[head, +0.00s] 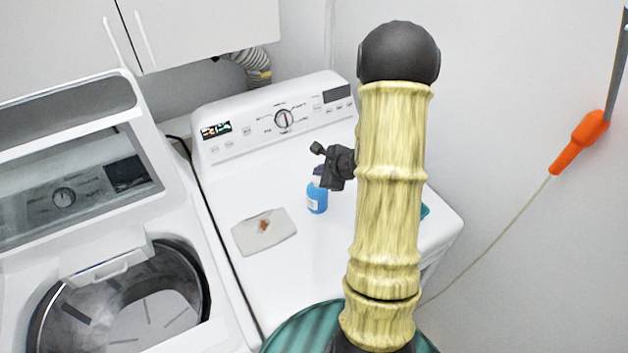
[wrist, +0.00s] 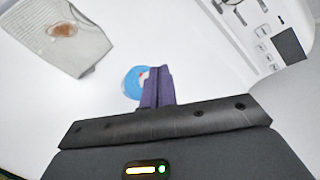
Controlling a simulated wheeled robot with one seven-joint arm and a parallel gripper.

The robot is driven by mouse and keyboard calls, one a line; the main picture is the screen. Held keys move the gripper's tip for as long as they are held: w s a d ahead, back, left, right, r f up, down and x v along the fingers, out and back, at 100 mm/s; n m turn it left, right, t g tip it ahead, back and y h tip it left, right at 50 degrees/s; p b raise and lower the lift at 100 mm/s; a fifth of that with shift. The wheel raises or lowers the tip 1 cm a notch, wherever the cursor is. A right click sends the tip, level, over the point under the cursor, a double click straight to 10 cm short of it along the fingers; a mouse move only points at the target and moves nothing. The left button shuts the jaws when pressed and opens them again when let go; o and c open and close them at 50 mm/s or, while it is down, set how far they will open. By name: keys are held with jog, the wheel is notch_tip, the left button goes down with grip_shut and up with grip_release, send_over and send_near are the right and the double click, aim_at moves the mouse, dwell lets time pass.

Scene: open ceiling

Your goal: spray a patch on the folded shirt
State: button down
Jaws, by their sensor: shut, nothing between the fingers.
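The folded shirt (head: 246,237) is a flat, pale grey-white cloth with a reddish-brown patch (head: 264,226) on the white machine top. The shirt also shows in the wrist view (wrist: 92,46) at the upper left. A blue spray bottle (head: 317,199) with a white label stands upright right of the shirt. It shows from above in the wrist view (wrist: 131,83). My gripper (head: 327,181) is at the bottle's upper end. In the wrist view the narrow purple fingers (wrist: 159,72) are together and overlap the bottle. I cannot tell whether they touch it. The bottle's top is partly hidden.
The machine's control panel (head: 284,119) rises behind the bottle. An open top-load washer (head: 200,335) stands to the left across a narrow gap. An orange-handled duster (head: 580,141) is at the right wall. The machine top around the shirt is clear.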

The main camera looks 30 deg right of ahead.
jog(key=shift+w, duration=0.1)
dwell(0.4)
jog(key=shift+d, duration=0.15)
jog(key=shift+s+d+f, duration=0.1)
jog(key=shift+s+f, duration=0.05)
jog(key=shift+s, duration=0.05)
jog(key=shift+f+b, duration=0.2)
jog(key=shift+b, duration=0.4)
jog(key=shift+f+b, duration=0.15)
jog(key=shift+b, duration=0.15)
jog(key=shift+w, duration=0.2)
